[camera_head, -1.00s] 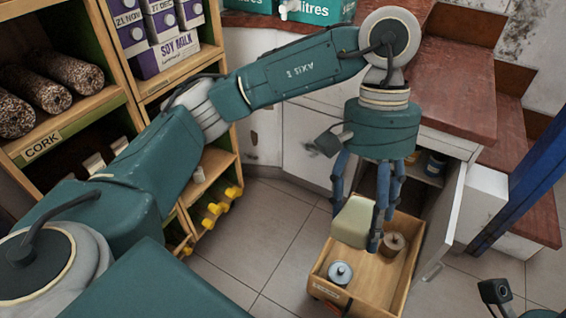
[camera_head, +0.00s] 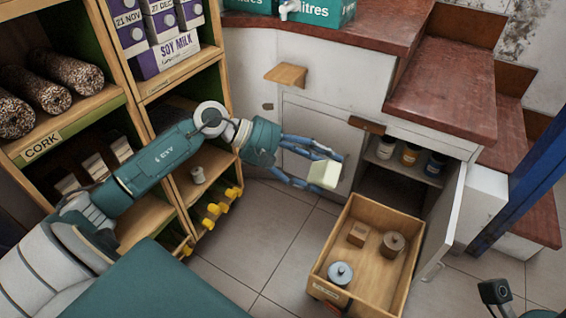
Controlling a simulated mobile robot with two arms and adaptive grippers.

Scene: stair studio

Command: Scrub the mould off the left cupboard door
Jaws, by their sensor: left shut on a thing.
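The left cupboard door (camera_head: 312,127) is a pale, closed panel under the red-brown worktop. I cannot make out mould on it; its lower part is behind my gripper. My left gripper (camera_head: 322,168) reaches in from the left with blue fingers shut on a pale yellow sponge-like block (camera_head: 324,175). The block is in front of the door's lower part; I cannot tell whether it touches. My right gripper's fingers are not in view; a dark part at the bottom right seems to be my right arm's.
A wooden box (camera_head: 320,270) holding a lidded pot (camera_head: 340,273), a brown spool (camera_head: 393,243) and a small block (camera_head: 358,234) stands before the open cupboard. Its right door (camera_head: 445,217) sticks out. Jars (camera_head: 410,155) stand inside. Wooden ledges (camera_head: 287,75) jut out. Shelving (camera_head: 160,86) is left.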

